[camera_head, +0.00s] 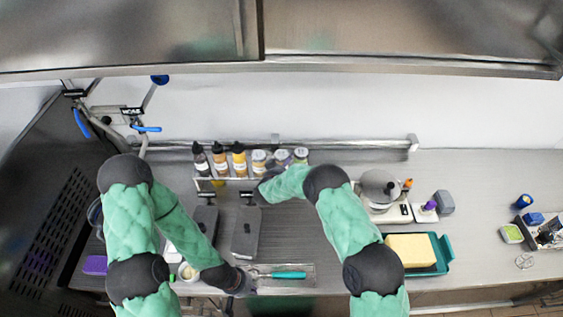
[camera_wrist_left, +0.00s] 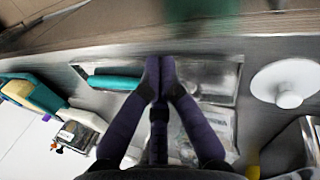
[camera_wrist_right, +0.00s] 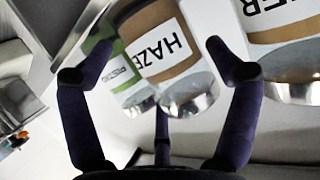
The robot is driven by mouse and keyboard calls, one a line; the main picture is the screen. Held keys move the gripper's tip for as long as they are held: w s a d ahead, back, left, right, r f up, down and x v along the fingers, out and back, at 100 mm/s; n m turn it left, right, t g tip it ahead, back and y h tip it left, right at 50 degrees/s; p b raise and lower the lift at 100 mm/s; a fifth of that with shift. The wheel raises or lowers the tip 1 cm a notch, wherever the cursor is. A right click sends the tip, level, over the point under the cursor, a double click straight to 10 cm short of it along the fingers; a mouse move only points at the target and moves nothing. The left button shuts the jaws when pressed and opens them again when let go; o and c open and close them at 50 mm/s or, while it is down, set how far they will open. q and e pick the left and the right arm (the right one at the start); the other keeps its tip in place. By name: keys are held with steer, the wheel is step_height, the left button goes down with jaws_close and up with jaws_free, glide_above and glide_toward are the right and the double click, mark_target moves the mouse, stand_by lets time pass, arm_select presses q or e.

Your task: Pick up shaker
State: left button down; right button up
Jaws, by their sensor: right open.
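Several jar-like shakers with pale labels (camera_head: 259,160) stand in a row along the back wall. In the right wrist view a brown shaker labelled "HAZE..." (camera_wrist_right: 168,52) fills the space between the fingers of my right gripper (camera_wrist_right: 155,72). The fingers are spread on either side of it, with no clear contact. In the head view my right gripper (camera_head: 263,187) is low in front of the rack, partly hidden by its arm. My left gripper (camera_head: 243,286) is at the counter's front edge. Its fingertips (camera_wrist_left: 158,64) are together, with nothing visible between them.
Dark bottles (camera_head: 220,160) stand left on the rack. A teal-handled tool (camera_head: 288,275) lies in a front tray.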

mark_target(283, 159)
steer(key=c, duration=0.9)
steer(key=shift+r, duration=0.1)
arm_select(q)
steer(key=shift+r+p, duration=0.35)
arm_select(e)
steer(key=shift+r, duration=0.45)
arm_select(q)
steer(key=shift+r+p, duration=0.65)
arm_select(e)
step_height(283, 159, up, 2)
steer(key=shift+r, duration=0.2)
arm_select(q)
step_height(283, 159, up, 9)
steer(key=p, duration=0.8)
steer(key=shift+f+p, duration=0.15)
steer(key=shift+p, duration=0.2)
arm_select(e)
steer(key=r+v, duration=0.1)
steer(key=v, duration=0.4)
steer(key=d+r+v, duration=0.1)
steer(key=v, duration=0.5)
steer(key=d+r+v, duration=0.1)
steer(key=v, duration=0.4)
steer(key=shift+w+a+r, duration=0.15)
steer(key=shift+r, duration=0.05)
